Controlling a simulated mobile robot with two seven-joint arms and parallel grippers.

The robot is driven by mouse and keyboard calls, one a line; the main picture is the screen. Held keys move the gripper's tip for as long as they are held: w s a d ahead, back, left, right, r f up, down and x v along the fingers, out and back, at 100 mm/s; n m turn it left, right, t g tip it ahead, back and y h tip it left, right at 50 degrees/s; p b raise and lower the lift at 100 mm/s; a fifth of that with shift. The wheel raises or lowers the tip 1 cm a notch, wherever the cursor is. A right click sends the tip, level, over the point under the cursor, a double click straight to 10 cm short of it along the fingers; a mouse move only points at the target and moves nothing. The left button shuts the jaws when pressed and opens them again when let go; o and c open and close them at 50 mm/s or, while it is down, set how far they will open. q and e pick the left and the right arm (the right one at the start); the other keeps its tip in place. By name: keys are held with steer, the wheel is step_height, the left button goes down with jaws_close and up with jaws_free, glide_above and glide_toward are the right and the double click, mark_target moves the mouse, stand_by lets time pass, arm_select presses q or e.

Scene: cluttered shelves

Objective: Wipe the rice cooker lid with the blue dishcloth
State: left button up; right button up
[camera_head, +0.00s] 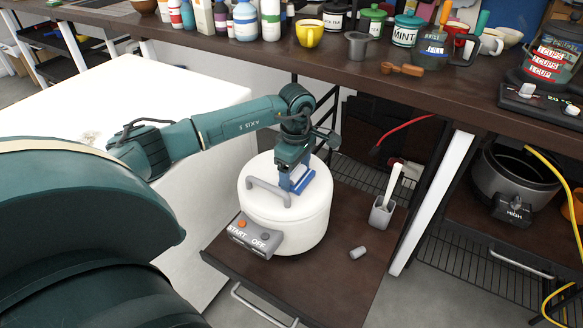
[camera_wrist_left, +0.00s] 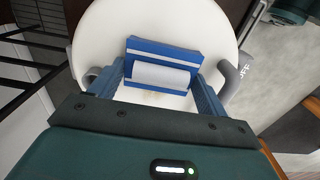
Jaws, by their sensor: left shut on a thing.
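The white rice cooker (camera_head: 285,219) stands on a dark pull-out shelf, with a grey handle on its lid (camera_head: 257,178) and a START/OFF panel at its front. My left gripper (camera_head: 297,184) reaches down over the right part of the lid. It is shut on the blue dishcloth (camera_head: 303,178), which is folded. In the left wrist view the dishcloth (camera_wrist_left: 163,51) sits between the fingers of my left gripper (camera_wrist_left: 160,78), over the white lid (camera_wrist_left: 105,22). I cannot tell whether the cloth presses on the lid. My right gripper is not in view.
The pull-out shelf (camera_head: 335,285) also holds a grey container (camera_head: 381,213) with a white utensil and a small grey cylinder (camera_head: 358,253). A dark counter (camera_head: 350,61) with mugs and jars runs above. A black pot (camera_head: 513,180) stands at right.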

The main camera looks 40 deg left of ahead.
mark_target(272, 170)
arm_select(q)
steer(key=shift+s+a+b, duration=0.2)
steer(key=shift+a+b, duration=0.15)
steer(key=shift+a, duration=1.45)
steer(key=shift+s+a+b, duration=0.2)
steer(key=shift+a+b, duration=0.1)
steer(key=shift+a, duration=1.5)
step_height(272, 170, up, 7)
steer(key=p, duration=0.5)
